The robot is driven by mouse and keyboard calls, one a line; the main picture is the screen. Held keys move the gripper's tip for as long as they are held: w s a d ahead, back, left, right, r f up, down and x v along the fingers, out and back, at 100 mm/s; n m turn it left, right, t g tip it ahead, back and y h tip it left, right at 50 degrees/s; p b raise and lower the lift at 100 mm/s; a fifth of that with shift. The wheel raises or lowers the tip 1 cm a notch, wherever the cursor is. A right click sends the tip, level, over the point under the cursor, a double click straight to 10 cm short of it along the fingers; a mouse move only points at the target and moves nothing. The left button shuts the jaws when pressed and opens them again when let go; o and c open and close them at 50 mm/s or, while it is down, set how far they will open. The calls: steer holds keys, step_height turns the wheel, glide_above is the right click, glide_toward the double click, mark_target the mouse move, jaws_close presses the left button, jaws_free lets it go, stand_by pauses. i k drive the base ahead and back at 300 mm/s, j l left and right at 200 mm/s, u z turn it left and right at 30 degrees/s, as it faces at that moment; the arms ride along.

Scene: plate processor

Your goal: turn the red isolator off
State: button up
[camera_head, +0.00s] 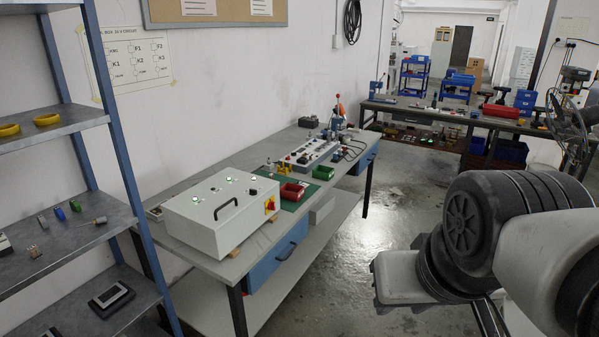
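The red isolator (270,205) is a small red rotary switch on a yellow plate. It sits on the right-hand side face of a white control box (205,232) on the near end of the workbench. The knob is too small for me to read its position. The box top has a black handle (225,209) and several small indicators, some lit green. My arm fills the lower right, well apart from the box. My gripper cannot be made out in this view.
The long grey workbench (222,267) runs along the left wall, with a red bin (291,191) and a green bin (323,173) beyond the box. A blue-framed shelf (118,150) stands at the near left. Floor (335,250) is clear between bench and arm.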

mark_target(271, 204)
steer(key=i+j, duration=0.2)
steer(key=i, duration=0.2)
steer(key=i+j, duration=0.2)
steer(key=i, duration=0.25)
steer(key=i+j, duration=0.25)
steer(key=i, duration=0.15)
steer(key=i+u, duration=0.15)
steer(key=u, duration=0.4)
steer(key=i+l+u, duration=0.15)
steer(key=l+u, duration=0.65)
steer(key=l, duration=0.2)
steer(key=i+l+u, duration=0.1)
steer(key=l, duration=1.55)
steer(key=i+u, duration=0.05)
